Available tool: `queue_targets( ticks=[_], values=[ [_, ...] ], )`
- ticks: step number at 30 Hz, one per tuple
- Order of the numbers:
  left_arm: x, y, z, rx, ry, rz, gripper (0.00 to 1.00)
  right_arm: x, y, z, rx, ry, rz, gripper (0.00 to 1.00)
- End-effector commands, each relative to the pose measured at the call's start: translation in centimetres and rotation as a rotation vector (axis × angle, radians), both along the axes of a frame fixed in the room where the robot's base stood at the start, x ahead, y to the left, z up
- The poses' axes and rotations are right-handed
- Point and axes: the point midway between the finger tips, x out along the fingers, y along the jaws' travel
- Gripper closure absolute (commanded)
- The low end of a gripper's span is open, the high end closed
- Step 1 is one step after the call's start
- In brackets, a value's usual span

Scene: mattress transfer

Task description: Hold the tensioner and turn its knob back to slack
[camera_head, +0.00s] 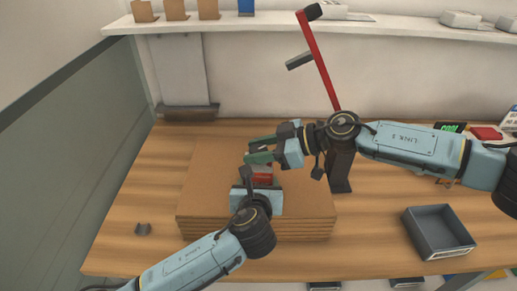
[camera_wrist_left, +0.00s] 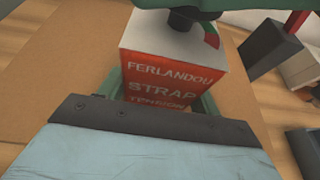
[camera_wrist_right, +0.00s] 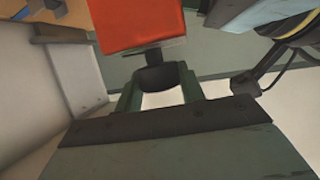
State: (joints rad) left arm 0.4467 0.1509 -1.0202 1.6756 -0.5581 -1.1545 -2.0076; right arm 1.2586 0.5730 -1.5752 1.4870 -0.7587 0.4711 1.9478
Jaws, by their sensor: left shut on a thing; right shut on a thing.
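The strap tensioner (camera_head: 263,180) is a small orange-red and white box over the cardboard stack. In the left wrist view its lettered face (camera_wrist_left: 165,75) reads "FERLANDOU STRAP TENSION". My left gripper (camera_head: 262,171) is shut on its body, one finger along each side. The dark round knob (camera_wrist_left: 182,18) stands out from the box's white face, beside a small red mark (camera_wrist_left: 211,39). My right gripper (camera_head: 259,149) reaches in from the right and is shut on the knob (camera_wrist_right: 163,78). Its fingers hide most of the knob in the head view.
A cardboard stack (camera_head: 205,190) lies on the wooden table (camera_head: 120,205) under both grippers. A red lever arm (camera_head: 320,65) rises from a dark post (camera_head: 340,170) close to my right arm. A dark tray (camera_head: 438,232) stands at the right. The left tabletop is mostly clear.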

Motion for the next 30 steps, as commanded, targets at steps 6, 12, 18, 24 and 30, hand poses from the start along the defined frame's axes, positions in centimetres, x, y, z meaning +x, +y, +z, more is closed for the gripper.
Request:
queue_targets(
  ticks=[6, 12, 18, 24, 30],
  values=[
    [0.05, -0.13, 0.37, 0.001, -0.009, -0.004, 0.85, 0.27, -0.1, -0.08, 0.001, -0.001, 0.156, 0.84],
    [0.05, -0.14, 0.39, 0.0, -0.01, -0.004, 0.85, 0.25, -0.04, 0.0, 0.003, -0.002, 0.335, 0.84],
    [0.03, -0.17, 0.41, -0.001, -0.01, -0.005, 0.85, 0.19, -0.02, -0.03, 0.002, -0.002, 0.467, 0.84],
    [0.03, -0.2, 0.44, -0.002, -0.01, -0.006, 0.85, 0.21, 0.0, -0.04, 0.001, -0.002, 0.568, 0.84],
    [0.01, -0.25, 0.46, -0.002, -0.011, -0.007, 0.85, 0.36, -0.02, -0.04, 0.0, -0.005, 0.643, 0.84]
  ],
)
